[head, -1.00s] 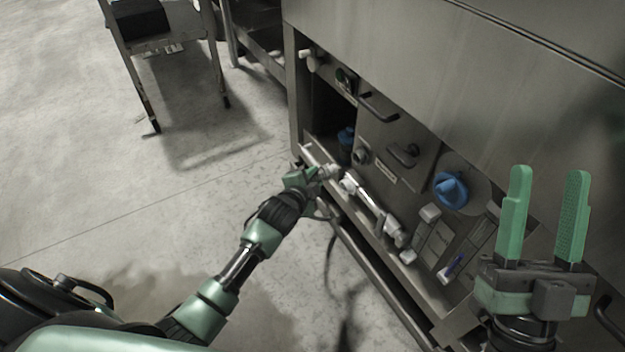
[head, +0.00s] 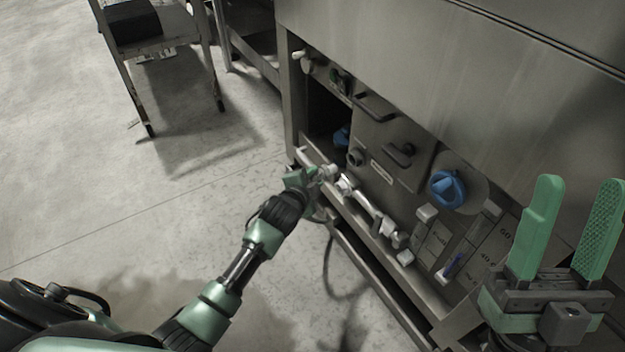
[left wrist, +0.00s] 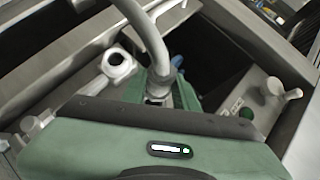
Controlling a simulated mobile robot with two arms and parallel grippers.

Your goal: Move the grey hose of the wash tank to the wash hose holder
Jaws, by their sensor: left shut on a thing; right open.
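My left gripper (head: 316,180) is low at the washer front, beside the lower ledge. It is shut on the grey hose (left wrist: 150,38), at the collar on the hose's end; the collar sits between the green fingers (left wrist: 162,92) in the left wrist view. From there the hose arches up and out of that view. A pale ring-shaped fitting (left wrist: 117,64) stands left of the held end, apart from it. I cannot tell which fitting is the wash hose holder. My right gripper (head: 568,228) is open and empty at the right, in front of the washer.
The washer panel carries a metal port (head: 357,157), dark handles (head: 398,153) and a blue knob (head: 447,188). A pale pipe with valves (head: 372,208) runs along the ledge. A small cart (head: 150,45) stands back left. The floor at left is clear.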

